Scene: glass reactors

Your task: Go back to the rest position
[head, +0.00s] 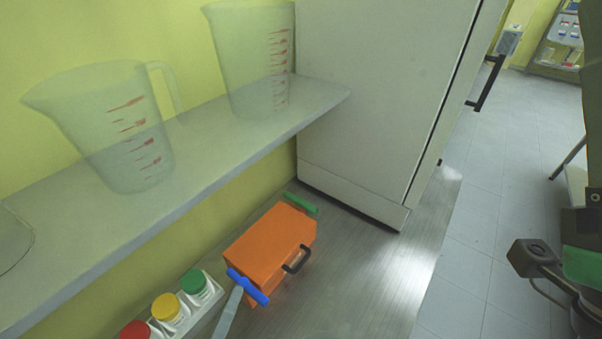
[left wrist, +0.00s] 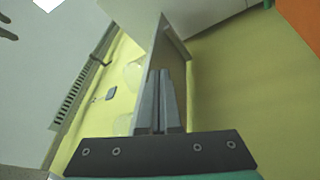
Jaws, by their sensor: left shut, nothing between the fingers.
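My left gripper (left wrist: 159,75) shows in the left wrist view. Its two grey fingers are together, with nothing between them. In the head view, dark and green parts of my own arm stand at the right edge, and no fingertips can be made out there. The gripper is apart from the shelf and the orange case. My right gripper cannot be made out in either view.
A shelf (head: 229,142) holds two clear jugs (head: 125,125) (head: 262,60). Below are an orange case (head: 262,245) with blue and green handles nearby, and a rack of coloured-capped bottles (head: 166,308). A white cabinet (head: 375,85) stands behind. Floor at right is mostly clear.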

